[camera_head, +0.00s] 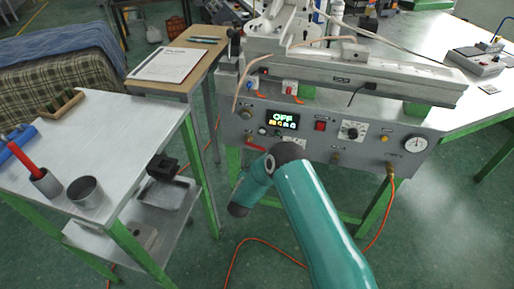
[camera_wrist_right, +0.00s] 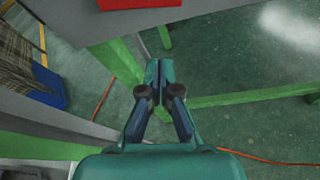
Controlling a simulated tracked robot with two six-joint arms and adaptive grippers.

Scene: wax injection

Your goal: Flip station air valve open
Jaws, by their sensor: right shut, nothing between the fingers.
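The wax injection station's grey control panel (camera_head: 310,133) stands at the centre of the head view, its display reading OFF. A small red lever (camera_head: 255,147) shows at the panel's lower left, just beside my right arm's teal joint; it looks like the air valve handle. In the right wrist view a red part (camera_wrist_right: 140,3) is cut off at the top edge; I cannot tell if it is this lever. My right gripper (camera_wrist_right: 158,68) is shut and empty, its fingertips below the red part and apart from it in the picture. In the head view its fingers are hidden by my arm. My left gripper is not in view.
A pressure gauge (camera_head: 415,144), red switch (camera_head: 320,126) and black dial (camera_head: 352,131) are on the panel. A brass fitting (camera_head: 390,169) carries an orange hose. A metal side table (camera_head: 110,130) stands left. A pale haze (camera_head: 435,215) hangs at right.

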